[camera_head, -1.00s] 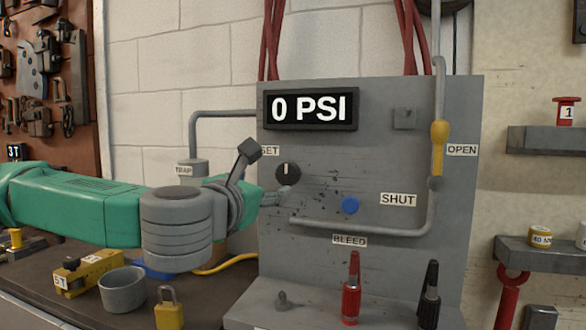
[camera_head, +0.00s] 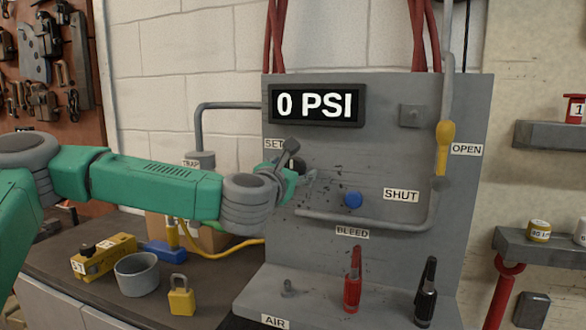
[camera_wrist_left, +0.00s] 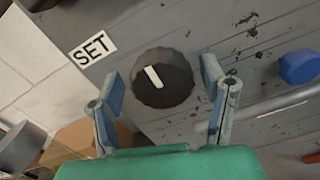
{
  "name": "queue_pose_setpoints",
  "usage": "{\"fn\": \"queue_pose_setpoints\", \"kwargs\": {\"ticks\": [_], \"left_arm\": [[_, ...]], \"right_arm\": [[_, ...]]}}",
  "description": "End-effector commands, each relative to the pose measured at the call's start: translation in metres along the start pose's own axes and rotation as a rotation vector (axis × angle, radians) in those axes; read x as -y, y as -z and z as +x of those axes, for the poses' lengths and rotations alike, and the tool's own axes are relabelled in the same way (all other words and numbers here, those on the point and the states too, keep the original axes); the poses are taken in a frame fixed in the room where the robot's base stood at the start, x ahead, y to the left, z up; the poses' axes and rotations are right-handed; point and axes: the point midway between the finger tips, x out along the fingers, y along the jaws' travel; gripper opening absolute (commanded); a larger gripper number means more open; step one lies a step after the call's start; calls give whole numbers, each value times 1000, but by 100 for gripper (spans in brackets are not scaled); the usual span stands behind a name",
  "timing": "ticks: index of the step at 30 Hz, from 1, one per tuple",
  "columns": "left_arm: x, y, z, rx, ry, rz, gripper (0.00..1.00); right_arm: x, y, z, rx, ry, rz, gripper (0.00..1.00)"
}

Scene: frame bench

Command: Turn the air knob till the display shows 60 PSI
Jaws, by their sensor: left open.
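The display (camera_head: 317,105) on the grey panel reads 0 PSI. A dark round knob (camera_wrist_left: 170,93) with a white pointer mark sits beside the SET label (camera_wrist_left: 92,48); in the left wrist view the mark tilts slightly left of upright. My left gripper (camera_wrist_left: 162,75) is open, with one finger on each side of the knob and gaps showing. In the head view my left gripper (camera_head: 297,168) largely hides the knob. My right gripper is not in view.
A blue button (camera_head: 353,200) and a grey pipe (camera_head: 370,223) lie right of the knob. A yellow valve handle (camera_head: 443,148) is farther right. A cup (camera_head: 137,275) and padlock (camera_head: 181,296) sit on the bench.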

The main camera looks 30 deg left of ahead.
Motion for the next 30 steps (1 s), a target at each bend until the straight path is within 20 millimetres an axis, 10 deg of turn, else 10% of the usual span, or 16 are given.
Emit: {"fn": "queue_pose_setpoints", "kwargs": {"ticks": [10, 15, 30], "left_arm": [[-2, 1, 6, -1, 0, -2, 66], [-2, 2, 6, -1, 0, -2, 16], [-2, 2, 6, -2, -1, 94, 16]], "right_arm": [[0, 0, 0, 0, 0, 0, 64], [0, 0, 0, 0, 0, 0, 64], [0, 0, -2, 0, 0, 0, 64]]}}
